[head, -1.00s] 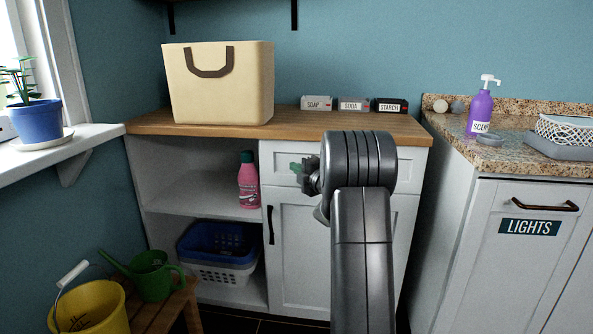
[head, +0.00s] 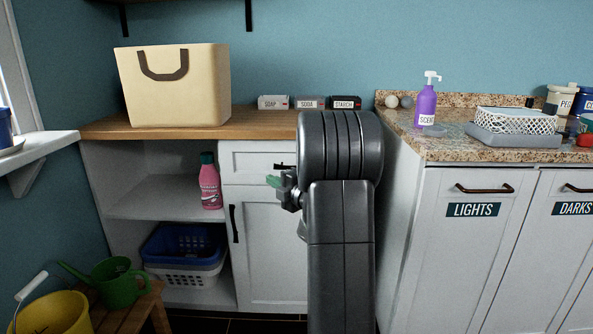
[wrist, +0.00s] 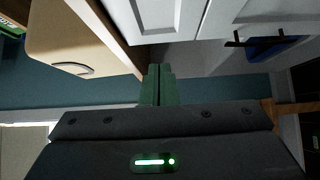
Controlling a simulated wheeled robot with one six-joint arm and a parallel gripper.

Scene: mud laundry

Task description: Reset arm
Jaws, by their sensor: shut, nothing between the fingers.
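My gripper shows in the wrist view (wrist: 158,85) with its two green fingers together and nothing between them. In the head view, a green fingertip of my gripper (head: 273,181) shows left of my grey arm, in front of the white cabinet (head: 265,255). The arm hides part of the cabinet's drawer and door. I cannot tell from the head view how far the gripper is from the cabinet front.
A beige bag (head: 200,95) and small labelled boxes (head: 308,102) stand on the wooden top. A pink bottle (head: 210,185) and baskets (head: 185,250) sit on open shelves. A granite counter (head: 440,148) is at right. A green watering can (head: 118,285) stands low at left.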

